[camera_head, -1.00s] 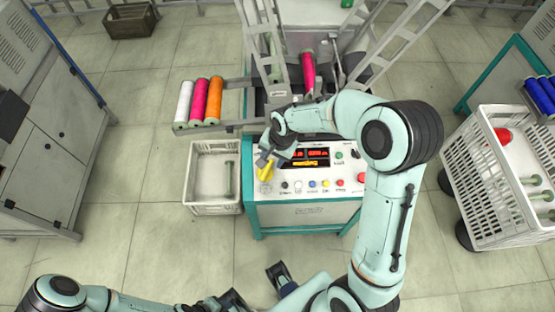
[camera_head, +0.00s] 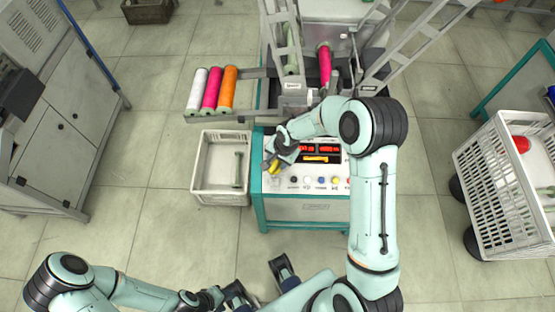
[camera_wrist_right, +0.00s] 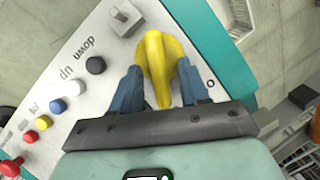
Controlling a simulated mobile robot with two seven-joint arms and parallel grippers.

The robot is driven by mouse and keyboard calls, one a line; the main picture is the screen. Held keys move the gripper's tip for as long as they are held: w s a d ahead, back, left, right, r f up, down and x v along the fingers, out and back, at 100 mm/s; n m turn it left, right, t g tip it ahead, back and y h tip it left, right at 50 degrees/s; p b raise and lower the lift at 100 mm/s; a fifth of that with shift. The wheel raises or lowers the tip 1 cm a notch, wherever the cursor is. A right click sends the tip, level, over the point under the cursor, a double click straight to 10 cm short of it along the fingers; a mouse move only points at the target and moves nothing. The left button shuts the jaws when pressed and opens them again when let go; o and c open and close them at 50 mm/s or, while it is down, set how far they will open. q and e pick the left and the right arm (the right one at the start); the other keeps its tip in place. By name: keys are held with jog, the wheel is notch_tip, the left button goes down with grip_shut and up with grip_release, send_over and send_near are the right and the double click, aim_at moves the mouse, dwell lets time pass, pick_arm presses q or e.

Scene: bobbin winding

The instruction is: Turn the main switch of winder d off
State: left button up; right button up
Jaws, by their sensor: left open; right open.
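The winder's control panel (camera_head: 315,180) stands in the middle of the head view; I cannot read which winder it is. Its yellow main switch (camera_head: 273,168) is at the panel's left end, partly hidden by my right gripper (camera_head: 277,161). In the right wrist view the yellow switch (camera_wrist_right: 160,60) sits between the open fingers of my right gripper (camera_wrist_right: 160,82), one finger on each side. Whether they touch it is unclear. An "O" mark shows beside the switch. My left gripper (camera_head: 258,278) is open and empty at the bottom, away from the panel.
A black button (camera_wrist_right: 96,65) and coloured buttons line the panel near the switch. A grey toggle (camera_wrist_right: 124,17) is close by. A white crate (camera_head: 221,190) stands left of the winder, a white basket cart (camera_head: 500,180) to the right. Thread spools (camera_head: 212,90) sit behind.

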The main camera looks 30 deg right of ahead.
jog(key=shift+f, duration=0.15)
grip_shut()
jog(key=shift+w, duration=0.1)
jog(key=n, duration=0.2)
jog(key=shift+w+a+n+g+h, duration=0.2)
jog(key=shift+a+n+g+h, duration=0.1)
jog(key=shift+g, duration=0.1)
jog(key=n, duration=0.1)
jog(key=n+h, duration=0.1)
jog(key=n, duration=0.1)
jog(key=shift+w+a+g, duration=0.2)
jog(key=shift+g, duration=0.2)
jog(key=n, duration=0.1)
jog(key=n+h, duration=0.1)
jog(key=n, duration=0.1)
jog(key=n+h, duration=0.1)
jog(key=n, duration=0.1)
jog(key=shift+w+a+g+b, duration=0.1)
jog(key=shift+a+g+b, duration=0.2)
jog(key=shift+a, duration=0.1)
jog(key=shift+n, duration=0.3)
grip_release()
